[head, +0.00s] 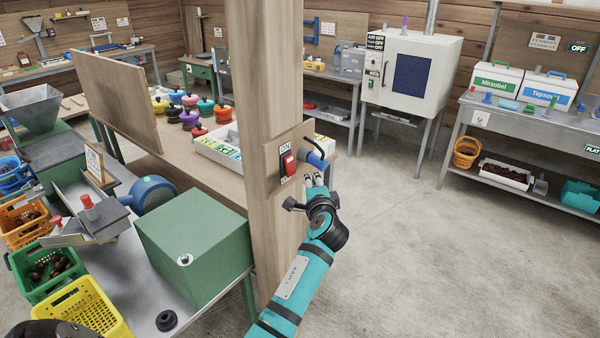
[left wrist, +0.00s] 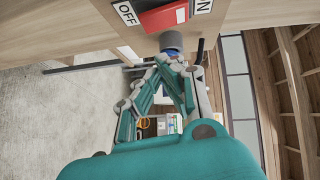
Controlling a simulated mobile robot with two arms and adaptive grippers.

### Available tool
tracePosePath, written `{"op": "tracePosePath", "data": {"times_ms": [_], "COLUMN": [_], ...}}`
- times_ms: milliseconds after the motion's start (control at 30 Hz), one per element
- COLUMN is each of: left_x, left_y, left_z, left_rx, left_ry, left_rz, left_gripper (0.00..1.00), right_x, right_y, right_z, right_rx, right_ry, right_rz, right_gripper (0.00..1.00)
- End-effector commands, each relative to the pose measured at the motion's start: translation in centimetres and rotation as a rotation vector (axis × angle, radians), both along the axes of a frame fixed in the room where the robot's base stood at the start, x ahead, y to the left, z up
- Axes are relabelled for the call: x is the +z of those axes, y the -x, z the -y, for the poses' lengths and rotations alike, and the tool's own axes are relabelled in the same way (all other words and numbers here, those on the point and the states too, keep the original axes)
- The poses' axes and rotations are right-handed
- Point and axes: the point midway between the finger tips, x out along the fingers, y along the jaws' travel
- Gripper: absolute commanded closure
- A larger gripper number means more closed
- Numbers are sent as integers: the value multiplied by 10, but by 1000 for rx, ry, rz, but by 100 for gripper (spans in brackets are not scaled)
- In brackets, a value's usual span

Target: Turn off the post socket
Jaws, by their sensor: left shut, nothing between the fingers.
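The post socket sits on the wooden post (head: 262,120) in the middle of the head view. Its red rocker switch (head: 288,164) has an ON label above it, and a blue plug (head: 316,159) sticks out beside it. In the left wrist view the red switch (left wrist: 165,17) lies between the OFF label (left wrist: 128,13) and the ON label (left wrist: 203,6). I cannot tell which side is pressed in. My left gripper (head: 317,181) is shut and empty, just below the plug; its fingers (left wrist: 172,60) appear close to the grey plug end (left wrist: 171,41). My right gripper is not in view.
A green box (head: 195,240) stands left of the post on the metal table. A wooden bench with colored pots (head: 205,107) and a white tray (head: 222,150) is behind the post. The floor (head: 420,240) to the right is clear.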

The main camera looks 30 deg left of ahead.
Motion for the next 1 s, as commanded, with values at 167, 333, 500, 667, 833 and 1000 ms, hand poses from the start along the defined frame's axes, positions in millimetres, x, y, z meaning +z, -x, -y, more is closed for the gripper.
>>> {"op": "tracePosePath", "data": {"times_ms": [167,333,500,667,833,1000], "left_x": [-2,-7,-9,-10,-11,-21], "left_y": [-14,-16,-16,-16,-16,-16], "left_z": [-27,-44,-50,-50,-50,-55], "left_rx": [1,0,-1,-1,-1,-1], "left_ry": [-2,-1,0,1,-3,-65], "left_rz": [-3,-2,0,1,1,5], "left_gripper": [100,100,100,100,100,100], "right_x": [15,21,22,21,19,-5], "right_y": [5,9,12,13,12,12], "right_z": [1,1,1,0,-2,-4], "right_rx": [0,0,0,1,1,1], "right_ry": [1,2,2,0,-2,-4], "right_rz": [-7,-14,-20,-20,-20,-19], "right_gripper": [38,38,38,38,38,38]}}
